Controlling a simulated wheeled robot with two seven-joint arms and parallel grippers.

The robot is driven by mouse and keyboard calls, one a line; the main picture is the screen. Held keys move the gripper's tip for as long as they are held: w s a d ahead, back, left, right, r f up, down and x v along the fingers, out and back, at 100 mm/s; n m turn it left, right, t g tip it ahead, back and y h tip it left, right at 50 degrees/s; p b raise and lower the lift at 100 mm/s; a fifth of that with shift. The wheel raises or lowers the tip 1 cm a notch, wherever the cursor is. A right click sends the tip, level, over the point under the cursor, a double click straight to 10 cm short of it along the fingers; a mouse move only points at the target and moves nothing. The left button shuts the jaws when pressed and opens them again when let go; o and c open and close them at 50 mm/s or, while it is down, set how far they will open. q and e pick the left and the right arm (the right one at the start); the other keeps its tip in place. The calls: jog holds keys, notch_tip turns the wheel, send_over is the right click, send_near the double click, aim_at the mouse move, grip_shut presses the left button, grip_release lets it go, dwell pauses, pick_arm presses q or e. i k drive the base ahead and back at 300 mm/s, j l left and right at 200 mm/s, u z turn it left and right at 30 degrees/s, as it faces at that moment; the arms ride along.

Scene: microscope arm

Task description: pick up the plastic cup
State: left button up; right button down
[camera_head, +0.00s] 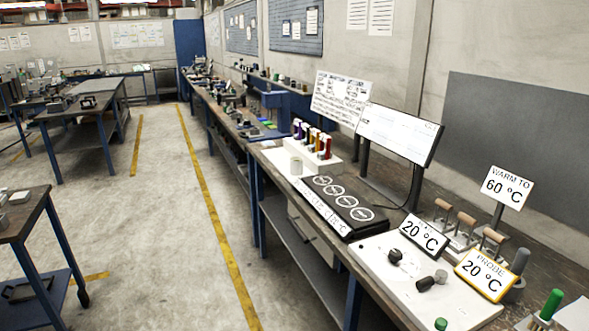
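Neither of my grippers is in view.
A screen (398,134) stands behind the black panel. A white plate with black knobs (425,285), a 20 °C display (424,236), a yellow-framed probe display (485,274) and wooden-handled tools (466,222) fill the bench's right part.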

aim_at(296, 163)
jog(key=u, duration=0.75)
jog(key=i, duration=6.35)
jog(key=l, duration=0.1)
